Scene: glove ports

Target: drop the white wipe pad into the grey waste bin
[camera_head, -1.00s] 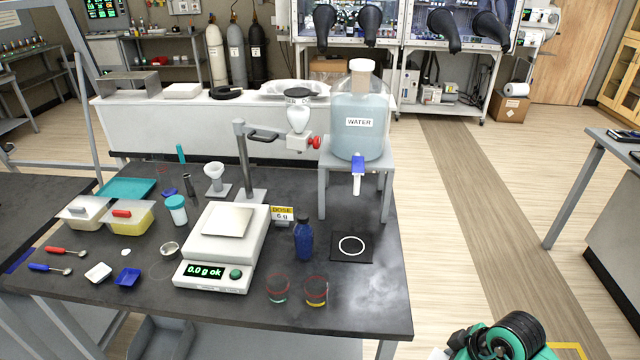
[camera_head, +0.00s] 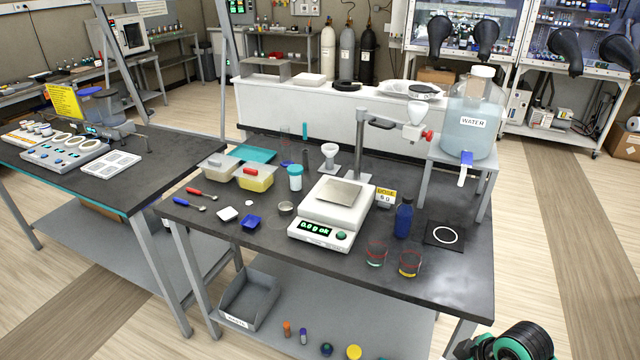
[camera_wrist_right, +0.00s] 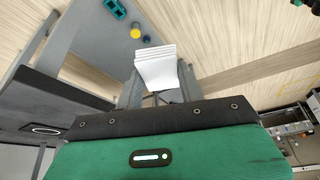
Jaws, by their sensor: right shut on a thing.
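The white wipe pad (camera_wrist_right: 156,66) shows in the right wrist view as a layered white block. My right gripper (camera_wrist_right: 158,88) is shut on it, with a grey finger at each side. The grey waste bin (camera_head: 268,311) is an open-topped tray with a white label on its front. It sits on the lower shelf under the left part of the dark bench in the head view, well left of my right arm. Part of my right arm shows at the bottom right of the head view; the pad is not visible there. My left gripper is in neither view.
The dark bench top (camera_head: 340,262) overhangs the bin and carries a scale (camera_head: 330,225), cups and a blue bottle (camera_head: 403,218). A bench leg (camera_head: 197,290) stands just left of the bin. Several small coloured items lie on the lower shelf (camera_head: 390,330). Open floor lies between the benches.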

